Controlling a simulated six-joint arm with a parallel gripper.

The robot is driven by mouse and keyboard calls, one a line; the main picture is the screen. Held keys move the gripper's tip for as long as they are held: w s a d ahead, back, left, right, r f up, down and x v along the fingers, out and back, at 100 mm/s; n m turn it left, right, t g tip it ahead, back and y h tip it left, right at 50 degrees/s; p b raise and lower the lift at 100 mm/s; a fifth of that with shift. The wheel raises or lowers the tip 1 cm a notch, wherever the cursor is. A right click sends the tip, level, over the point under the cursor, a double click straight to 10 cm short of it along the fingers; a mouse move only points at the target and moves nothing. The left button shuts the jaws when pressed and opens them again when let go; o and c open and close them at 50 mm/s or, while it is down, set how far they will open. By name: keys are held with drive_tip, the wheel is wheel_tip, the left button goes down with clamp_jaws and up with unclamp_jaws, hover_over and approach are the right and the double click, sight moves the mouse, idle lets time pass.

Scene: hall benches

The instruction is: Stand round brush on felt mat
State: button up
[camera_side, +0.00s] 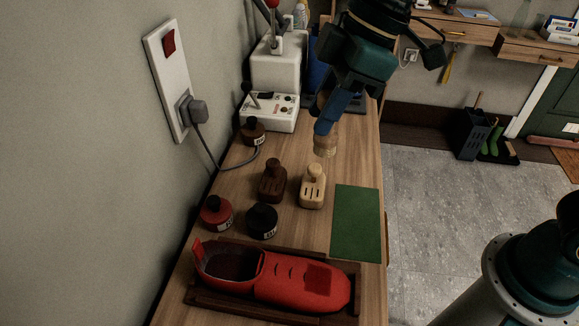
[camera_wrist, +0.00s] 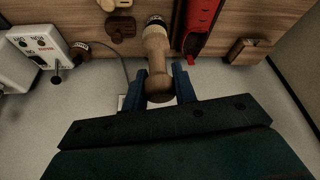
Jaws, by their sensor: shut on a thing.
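The round brush (camera_side: 324,147) is wooden, and my gripper (camera_side: 325,128) is shut on it. In the side view it hangs below the blue fingers, above the bench, its pale end downward. The felt mat (camera_side: 357,225) is a flat green rectangle at the bench's right edge, bare, nearer the camera than the brush. The mat cannot be made out in the wrist view.
A dark slotted block (camera_side: 272,182) and a pale slotted block (camera_side: 312,187) stand left of the mat. A red bottle (camera_side: 216,213) and black bottle (camera_side: 262,220) stand farther left. A white control box (camera_side: 270,110) is behind.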

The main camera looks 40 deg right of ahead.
drive_tip(key=d, duration=1.1)
drive_tip(key=shift+w+d+r, duration=0.15)
drive_tip(key=shift+w+d, duration=0.05)
drive_tip(key=shift+d, duration=0.15)
wheel_tip(320, 180, down, 16)
drive_tip(key=shift+f, duration=0.25)
drive_tip(key=shift+f, duration=1.8)
drive_tip(key=shift+f, duration=0.15)
drive_tip(key=o, duration=1)
drive_tip(key=shift+c, duration=0.2)
